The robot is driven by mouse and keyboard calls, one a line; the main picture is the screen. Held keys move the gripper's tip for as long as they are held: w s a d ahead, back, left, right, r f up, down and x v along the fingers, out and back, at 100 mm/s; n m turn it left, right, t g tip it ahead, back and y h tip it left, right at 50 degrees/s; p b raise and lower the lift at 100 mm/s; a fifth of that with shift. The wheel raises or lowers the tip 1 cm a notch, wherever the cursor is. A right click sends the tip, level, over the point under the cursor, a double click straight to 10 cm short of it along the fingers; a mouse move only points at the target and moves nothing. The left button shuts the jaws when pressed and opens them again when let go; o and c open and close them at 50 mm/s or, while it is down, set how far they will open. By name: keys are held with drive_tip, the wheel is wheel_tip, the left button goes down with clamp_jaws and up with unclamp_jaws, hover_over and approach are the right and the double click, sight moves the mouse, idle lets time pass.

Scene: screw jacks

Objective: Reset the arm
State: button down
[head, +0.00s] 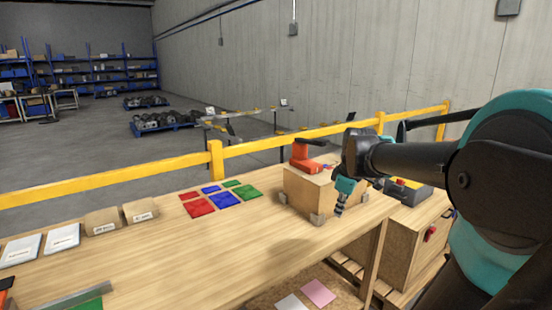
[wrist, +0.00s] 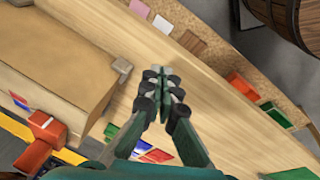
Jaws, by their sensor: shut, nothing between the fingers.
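My gripper (head: 341,196) hangs at the end of my arm over the right end of the wooden table (head: 150,270), just in front of a wooden block (head: 312,190). Its fingers are together with nothing between them, as the wrist view also shows (wrist: 162,75). A red screw jack (head: 304,158) with a dark handle sits on top of the block. I cannot tell whether the fingers touch the tabletop.
Red (head: 198,207), blue (head: 224,200) and green (head: 249,191) squares lie left of the block. Boxes (head: 102,221) and white packets (head: 62,238) lie farther left. A yellow rail (head: 110,182) runs behind. A wooden cabinet (head: 405,240) stands right. The table's middle is clear.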

drive_tip(key=s+f+m+t, duration=0.1)
drive_tip(key=s+f+m, duration=1)
drive_tip(key=s+f, duration=0.4)
wheel_tip(320, 180, down, 3)
drive_tip(key=shift+a+f+h, duration=0.15)
drive_tip(key=shift+a+h, duration=0.05)
drive_tip(key=shift+h, duration=0.1)
